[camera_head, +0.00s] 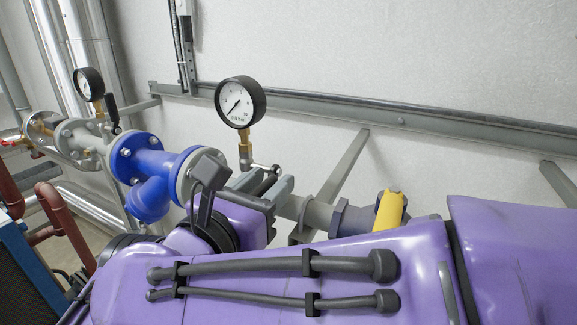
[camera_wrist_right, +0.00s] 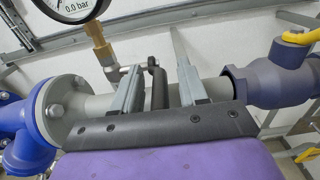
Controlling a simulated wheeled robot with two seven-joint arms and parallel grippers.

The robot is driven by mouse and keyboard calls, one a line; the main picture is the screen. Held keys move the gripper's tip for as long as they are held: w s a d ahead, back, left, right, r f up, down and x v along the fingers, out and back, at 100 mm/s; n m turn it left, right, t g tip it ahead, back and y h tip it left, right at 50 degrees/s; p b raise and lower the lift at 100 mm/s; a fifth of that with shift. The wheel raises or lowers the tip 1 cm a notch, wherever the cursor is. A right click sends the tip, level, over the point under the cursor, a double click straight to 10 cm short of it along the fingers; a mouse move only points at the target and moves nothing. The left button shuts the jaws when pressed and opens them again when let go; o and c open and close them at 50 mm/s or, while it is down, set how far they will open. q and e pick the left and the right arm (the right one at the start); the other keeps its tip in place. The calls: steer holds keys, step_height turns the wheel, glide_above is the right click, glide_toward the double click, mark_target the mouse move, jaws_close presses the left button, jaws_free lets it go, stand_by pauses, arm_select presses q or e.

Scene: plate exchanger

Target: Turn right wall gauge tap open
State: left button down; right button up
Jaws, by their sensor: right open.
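The right wall gauge (camera_head: 240,102) is a round black-rimmed dial on a brass stem above the pipe. Its lower rim shows in the wrist view (camera_wrist_right: 72,8). Below it sits a small metal tap (camera_head: 258,167), also in the wrist view (camera_wrist_right: 122,72). The tap's dark lever (camera_wrist_right: 158,86) lies between the two fingers of my right gripper (camera_wrist_right: 158,82), with visible gaps on both sides. My right gripper also shows in the head view (camera_head: 264,184), open at the tap and partly hidden by its own body. My left gripper is out of view.
A blue flanged valve (camera_head: 150,165) stands left of my gripper. The grey pipe (camera_wrist_right: 214,88) runs behind the fingers to a dark valve with a yellow handle (camera_head: 390,210). A second gauge (camera_head: 89,84) stands farther left. A wall rail (camera_head: 340,112) runs behind.

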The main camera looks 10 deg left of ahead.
steer(key=shift+s, duration=0.15)
steer(key=shift+c, duration=0.3)
steer(key=shift+w, duration=0.2)
jaws_close()
steer(key=shift+r+g+y+b, duration=0.2)
steer(key=shift+g+y+b, duration=0.1)
steer(key=shift+g+b, duration=0.45)
steer(key=shift+w+r+g+y, duration=0.15)
steer(key=shift+r+g+y, duration=0.15)
steer(key=shift+g, duration=0.45)
steer(key=shift+w+d+r+g+y, duration=0.1)
steer(key=shift+r+g+y, duration=0.25)
steer(key=shift+g, duration=0.65)
steer(key=shift+w+r+g+y, duration=0.15)
steer(key=shift+r+g+y, duration=0.1)
steer(key=shift+g, duration=0.55)
